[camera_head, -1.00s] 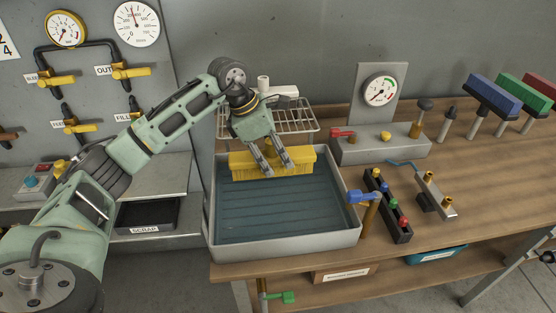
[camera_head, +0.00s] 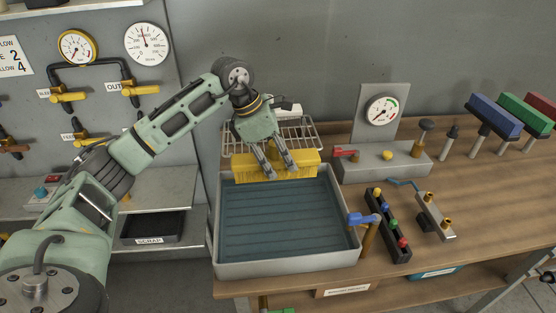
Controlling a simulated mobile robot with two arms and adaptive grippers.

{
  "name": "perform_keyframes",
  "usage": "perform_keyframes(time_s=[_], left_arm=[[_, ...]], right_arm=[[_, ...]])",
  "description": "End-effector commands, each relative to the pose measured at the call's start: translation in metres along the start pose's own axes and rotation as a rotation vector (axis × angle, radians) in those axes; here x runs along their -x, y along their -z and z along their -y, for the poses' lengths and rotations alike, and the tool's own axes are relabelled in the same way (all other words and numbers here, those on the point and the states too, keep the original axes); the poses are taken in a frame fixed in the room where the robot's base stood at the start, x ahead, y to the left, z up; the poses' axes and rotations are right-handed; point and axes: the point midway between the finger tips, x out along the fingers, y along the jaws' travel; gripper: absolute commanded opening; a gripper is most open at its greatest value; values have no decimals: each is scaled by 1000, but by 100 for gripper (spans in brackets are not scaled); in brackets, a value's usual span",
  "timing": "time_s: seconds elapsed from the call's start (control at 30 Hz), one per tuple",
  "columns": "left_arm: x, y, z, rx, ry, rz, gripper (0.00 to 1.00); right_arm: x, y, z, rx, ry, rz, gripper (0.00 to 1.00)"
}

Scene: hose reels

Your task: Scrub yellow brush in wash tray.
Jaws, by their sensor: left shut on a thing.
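The yellow brush (camera_head: 247,168) is a wide block with bristles below, at the back edge of the wash tray (camera_head: 290,267). It overlaps the tray's far rim in the head view; I cannot tell whether it touches the rim or hangs above it. My left gripper (camera_head: 282,171) comes down from above and is shut on the brush near its middle, with its fingers in front of the yellow block. The tray is grey and shallow, with a dark blue ribbed floor that shows clear. My right gripper is not in view.
A wire rack (camera_head: 302,133) stands behind the tray. A blue-handled tap (camera_head: 364,219) stands at its right side. A gauge block (camera_head: 385,164), a strip of coloured knobs (camera_head: 388,226) and blue, green and red brushes on stands (camera_head: 497,115) are farther right on the wooden bench.

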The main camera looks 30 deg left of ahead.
Motion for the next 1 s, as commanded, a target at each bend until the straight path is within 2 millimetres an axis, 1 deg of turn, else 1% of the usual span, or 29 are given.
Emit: perform_keyframes(time_s=[0.03,0.8,0.9,1.0], left_arm=[[10,-4,0,0,-2,2,0],[81,-34,-1,0,-2,2,0],[88,-36,0,0,-1,1,0],[89,-37,0,0,0,0,0]], right_arm=[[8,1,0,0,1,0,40],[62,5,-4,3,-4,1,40],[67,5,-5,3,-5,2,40],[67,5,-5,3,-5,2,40]])
